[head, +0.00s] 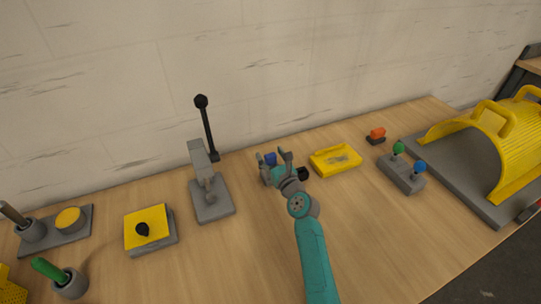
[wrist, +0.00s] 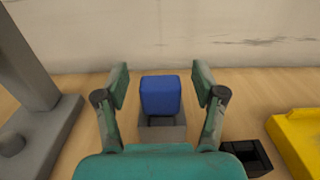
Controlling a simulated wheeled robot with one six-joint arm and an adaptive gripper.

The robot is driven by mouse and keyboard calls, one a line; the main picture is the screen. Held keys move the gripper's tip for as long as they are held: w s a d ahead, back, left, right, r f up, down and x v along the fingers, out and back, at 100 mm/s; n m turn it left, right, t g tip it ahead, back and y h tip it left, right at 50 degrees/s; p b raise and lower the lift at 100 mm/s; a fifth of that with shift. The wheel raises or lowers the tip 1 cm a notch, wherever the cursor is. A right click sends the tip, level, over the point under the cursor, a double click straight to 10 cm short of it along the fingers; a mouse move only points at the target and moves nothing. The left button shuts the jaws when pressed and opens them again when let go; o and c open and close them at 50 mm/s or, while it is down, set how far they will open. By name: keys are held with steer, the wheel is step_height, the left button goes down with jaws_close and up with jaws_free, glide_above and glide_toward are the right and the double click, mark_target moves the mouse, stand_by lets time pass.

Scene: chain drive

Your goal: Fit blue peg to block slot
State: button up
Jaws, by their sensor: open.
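A blue square-sided peg (wrist: 160,95) stands upright in the wrist view, on or in a grey holder (wrist: 162,130) with a dark recess at its front. My gripper (wrist: 160,78) is open, one finger on each side of the peg, with visible gaps. In the head view the blue peg (head: 270,158) shows between the fingers of my gripper (head: 274,156), partly hidden. A small black block with an open slot (wrist: 250,156) sits to the right of the holder; in the head view it is a dark shape (head: 303,174) beside my gripper.
A grey lever press (head: 212,205) stands close on the left, and a yellow tray (head: 335,161) on the right. Farther right are an orange-topped button (head: 377,135) and a grey base (head: 402,175) with green and blue knobs. The wall is behind; the front table is mostly clear.

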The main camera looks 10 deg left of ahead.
steer(key=v, duration=0.7)
steer(key=shift+s+d, duration=0.2)
steer(key=shift+s, duration=0.05)
stand_by(0.4)
